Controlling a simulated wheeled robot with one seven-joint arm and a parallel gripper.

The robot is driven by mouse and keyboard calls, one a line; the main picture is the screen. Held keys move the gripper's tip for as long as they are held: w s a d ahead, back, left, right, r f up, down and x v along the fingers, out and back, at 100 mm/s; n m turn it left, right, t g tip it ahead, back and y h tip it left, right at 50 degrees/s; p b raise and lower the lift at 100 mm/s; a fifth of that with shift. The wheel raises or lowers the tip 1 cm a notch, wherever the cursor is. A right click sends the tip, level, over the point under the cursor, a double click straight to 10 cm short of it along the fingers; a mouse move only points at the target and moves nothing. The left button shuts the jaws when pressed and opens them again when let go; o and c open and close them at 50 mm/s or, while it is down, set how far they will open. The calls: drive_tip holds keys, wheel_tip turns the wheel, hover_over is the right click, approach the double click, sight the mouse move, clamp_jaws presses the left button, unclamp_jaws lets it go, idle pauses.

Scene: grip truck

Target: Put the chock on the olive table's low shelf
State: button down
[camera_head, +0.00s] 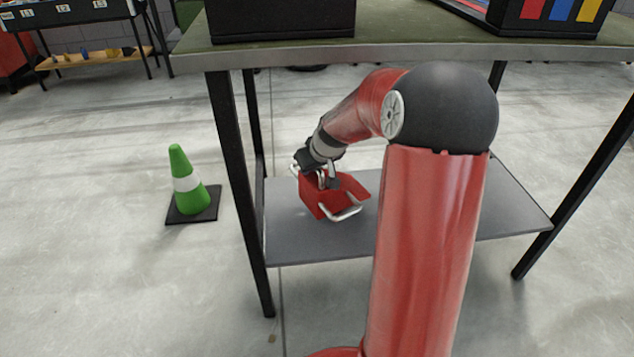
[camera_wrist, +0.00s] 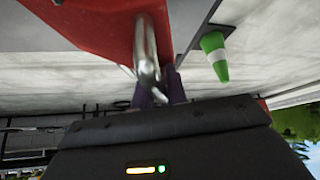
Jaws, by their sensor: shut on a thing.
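The chock (camera_head: 316,190) is a red wedge-like block with pale metal handles. It is at the left part of the olive table's low shelf (camera_head: 310,240), a grey board under the olive top (camera_head: 400,30). My gripper (camera_head: 327,178) is shut on the chock's handle, reaching in under the table top. In the wrist view, the red chock (camera_wrist: 90,25) and its metal handle (camera_wrist: 147,50) fill the upper left, with the handle at my gripper's fingers (camera_wrist: 158,88). I cannot tell whether the chock touches the shelf or hovers just above it.
A green and white cone (camera_head: 186,185) stands on the floor left of the table. The table's black front left leg (camera_head: 240,190) is close to my arm. Dark boxes (camera_head: 282,18) sit on the top. The shelf's right part (camera_head: 515,205) is bare.

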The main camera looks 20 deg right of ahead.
sight(313, 178)
drive_tip(key=shift+f+b, duration=0.4)
drive_tip(key=shift+f, duration=1.9)
drive_tip(key=shift+w, duration=0.1)
drive_tip(key=c, duration=1.4)
unclamp_jaws()
drive_tip(key=shift+f, duration=0.1)
